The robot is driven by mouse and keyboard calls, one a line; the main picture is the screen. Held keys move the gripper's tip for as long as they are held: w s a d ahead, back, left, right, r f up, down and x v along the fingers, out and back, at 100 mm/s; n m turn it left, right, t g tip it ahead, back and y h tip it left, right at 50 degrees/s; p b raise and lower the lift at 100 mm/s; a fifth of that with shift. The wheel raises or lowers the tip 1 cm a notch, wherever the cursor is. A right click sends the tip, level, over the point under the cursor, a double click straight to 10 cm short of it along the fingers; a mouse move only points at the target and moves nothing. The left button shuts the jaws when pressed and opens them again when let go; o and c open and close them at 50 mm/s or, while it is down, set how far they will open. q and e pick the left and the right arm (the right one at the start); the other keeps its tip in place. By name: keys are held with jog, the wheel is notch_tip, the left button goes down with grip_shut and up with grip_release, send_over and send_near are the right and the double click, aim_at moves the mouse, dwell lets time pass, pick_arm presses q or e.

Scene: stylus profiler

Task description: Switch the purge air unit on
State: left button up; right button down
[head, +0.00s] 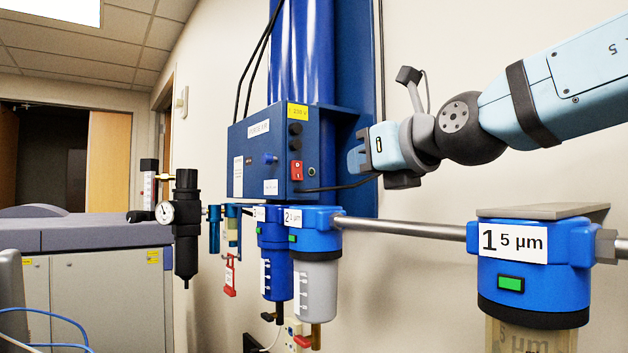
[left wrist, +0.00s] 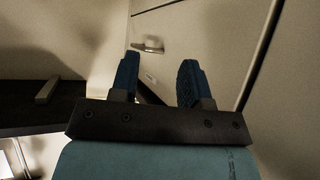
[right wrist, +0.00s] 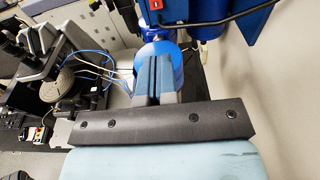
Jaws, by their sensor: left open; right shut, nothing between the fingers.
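The purge air unit (head: 255,155) is a blue box on the wall, below tall blue cylinders in the head view. I cannot tell which way the rocker is set. The red switch also shows at the top edge of the right wrist view (right wrist: 155,4). My right gripper (head: 357,160) is shut and empty, to the right of the box and apart from the switch; its fingers also show in the right wrist view (right wrist: 158,58). My left gripper (left wrist: 158,75) is open and empty.
Blue filter housings (head: 315,218) hang on a metal pipe (head: 400,228) below the box; a large one (head: 535,255) stands nearer at right. A black regulator with gauge (head: 186,215) is at left. A cabinet door handle (left wrist: 148,46) is beyond my left gripper.

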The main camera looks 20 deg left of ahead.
jog(key=s, duration=0.1)
jog(key=p, duration=0.5)
send_near(299, 178)
jog(key=x, duration=0.6)
jog(key=shift+w+a, duration=0.35)
jog(key=shift+a, duration=0.15)
pick_arm(q)
jog(key=r, duration=0.5)
jog(key=shift+s+r, duration=0.1)
jog(key=shift+s, duration=0.15)
pick_arm(e)
jog(key=shift+w+a+f, duration=0.1)
jog(key=shift+f, duration=0.05)
